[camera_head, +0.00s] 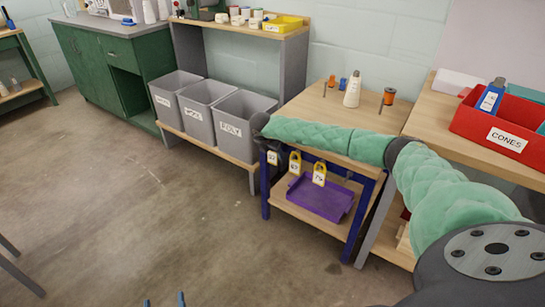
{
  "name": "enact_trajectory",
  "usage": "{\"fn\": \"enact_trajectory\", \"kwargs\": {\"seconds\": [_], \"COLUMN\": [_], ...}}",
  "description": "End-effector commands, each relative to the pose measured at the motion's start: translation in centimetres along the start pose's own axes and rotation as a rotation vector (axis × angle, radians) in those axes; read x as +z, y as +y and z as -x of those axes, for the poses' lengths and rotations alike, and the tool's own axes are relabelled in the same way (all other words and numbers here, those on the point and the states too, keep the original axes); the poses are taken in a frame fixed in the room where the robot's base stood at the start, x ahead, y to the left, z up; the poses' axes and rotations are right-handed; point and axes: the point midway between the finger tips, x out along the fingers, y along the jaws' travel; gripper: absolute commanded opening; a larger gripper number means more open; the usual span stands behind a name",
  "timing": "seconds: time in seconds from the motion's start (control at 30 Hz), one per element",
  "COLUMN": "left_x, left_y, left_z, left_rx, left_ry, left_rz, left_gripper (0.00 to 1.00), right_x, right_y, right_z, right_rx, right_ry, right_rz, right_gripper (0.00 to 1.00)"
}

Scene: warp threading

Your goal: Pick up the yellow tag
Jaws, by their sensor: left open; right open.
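Two yellow tags hang side by side at the front edge of the wooden table, one yellow tag (295,163) on the left and one (319,175) to its right. Each has a white label with small black marks. A darker tag with a pale label (272,158) hangs left of them. My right arm, in a green sleeve, reaches across the table from the right. My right gripper (266,143) is at its dark end, beside the dark tag and left of the yellow ones; its fingertips are hard to make out. My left gripper (164,301) shows only two blue fingertips, apart, at the bottom edge.
A purple tray (320,198) lies on the shelf below the tags. The tabletop (318,102) bears a bottle (352,90) and spools. Grey bins (207,107) stand to the left, a red crate (500,133) to the right. The floor at left is mostly clear.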

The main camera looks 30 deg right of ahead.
Motion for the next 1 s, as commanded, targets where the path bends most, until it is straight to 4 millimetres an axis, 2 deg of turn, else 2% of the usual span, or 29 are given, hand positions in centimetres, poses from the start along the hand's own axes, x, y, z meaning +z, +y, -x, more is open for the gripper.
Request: {"fn": "enact_trajectory", "kwargs": {"seconds": [0.2, 0.37, 0.67, 0.83, 1.0], "left_x": [-0.1, 0.1, 0.1, 0.7, 3.1], "left_y": [0.0, 0.0, 0.0, 0.0, -0.1], "left_z": [0.0, 0.0, 0.0, 0.0, 0.5], "left_rx": [0.000, 0.000, 0.000, -0.001, -0.004], "left_ry": [0.003, 0.000, -0.002, -0.030, -0.099], "left_rz": [0.000, 0.000, 0.001, 0.005, 0.011], "left_gripper": [0.73, 0.73, 0.73, 0.73, 0.73], "right_x": [0.0, 0.0, 0.1, 0.7, -2.8], "right_y": [0.0, 0.0, 0.0, 0.1, 0.1], "right_z": [-0.1, -0.1, 0.1, 1.6, 2.7], "right_rx": [0.001, 0.001, 0.001, 0.003, 0.003], "right_ry": [0.000, 0.000, 0.000, 0.000, 0.002], "right_rz": [0.000, 0.000, 0.000, -0.001, 0.003], "right_gripper": [0.54, 0.24, 0.23, 0.23, 0.23]}}
